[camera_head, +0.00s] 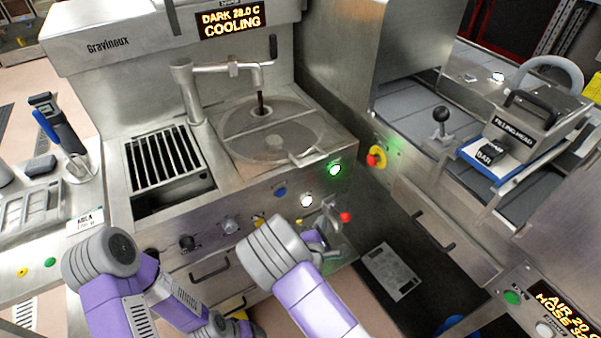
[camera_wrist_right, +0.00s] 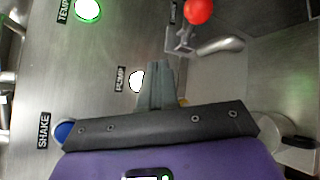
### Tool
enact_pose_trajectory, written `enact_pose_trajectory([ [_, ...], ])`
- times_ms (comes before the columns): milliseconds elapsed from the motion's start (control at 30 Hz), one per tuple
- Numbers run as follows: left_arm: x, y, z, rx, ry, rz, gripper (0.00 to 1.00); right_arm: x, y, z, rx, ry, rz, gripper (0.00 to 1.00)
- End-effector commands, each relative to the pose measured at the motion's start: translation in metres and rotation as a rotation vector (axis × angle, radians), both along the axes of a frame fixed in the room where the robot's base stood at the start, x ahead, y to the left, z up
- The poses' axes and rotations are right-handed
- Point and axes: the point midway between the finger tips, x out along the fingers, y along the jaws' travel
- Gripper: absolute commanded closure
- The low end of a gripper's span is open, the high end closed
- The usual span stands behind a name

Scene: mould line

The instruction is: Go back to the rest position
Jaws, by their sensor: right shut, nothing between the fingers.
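My right gripper (camera_wrist_right: 157,85) has its two grey fingers together with nothing between them. In the right wrist view it is in front of the steel panel, with its tips beside the white-lit PUMP button (camera_wrist_right: 137,82). I cannot tell whether it touches the panel. In the head view my right arm reaches up from the bottom, and the gripper is mostly hidden beyond its grey wrist joint, near the red-knobbed lever (camera_head: 345,217). My left arm is folded low at the left in the head view; its gripper does not show.
The steel machine (camera_head: 115,45) reads "DARK 28.0 C COOLING". Its green-lit button (camera_head: 335,168) and blue SHAKE button (camera_wrist_right: 65,131) are on the front panel. A red emergency button (camera_head: 376,158) is on the right-hand machine. A drawer handle (camera_head: 210,268) projects below the panel.

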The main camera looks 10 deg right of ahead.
Motion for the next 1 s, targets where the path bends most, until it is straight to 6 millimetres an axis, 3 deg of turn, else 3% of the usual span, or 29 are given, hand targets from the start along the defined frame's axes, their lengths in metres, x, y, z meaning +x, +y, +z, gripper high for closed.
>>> enact_pose_trajectory([
  [200,0.000,0.000,0.000,0.000,0.000,0.000,0.33,-0.002,-0.002,-0.006,0.029,0.012,-0.009,1.00],
  [267,0.000,0.000,0.001,0.000,0.000,0.000,0.33,-0.007,-0.007,-0.017,0.089,0.036,-0.029,1.00],
  [367,0.000,0.000,0.002,0.000,0.000,0.000,0.33,-0.026,-0.016,-0.051,0.278,0.108,-0.095,1.00],
  [500,0.000,0.000,0.004,0.000,0.000,0.000,0.33,-0.071,-0.020,-0.108,0.666,0.235,-0.281,1.00],
  [700,0.000,0.000,0.008,0.000,0.000,0.000,0.33,-0.144,0.000,-0.156,1.192,0.385,-0.663,1.00],
  [833,0.000,0.000,0.010,0.000,0.000,0.000,0.33,-0.188,0.022,-0.164,1.472,0.459,-0.958,1.00],
  [1000,0.000,0.000,0.012,0.000,0.000,0.000,0.33,-0.230,0.047,-0.156,1.708,0.526,-1.316,1.00],
])
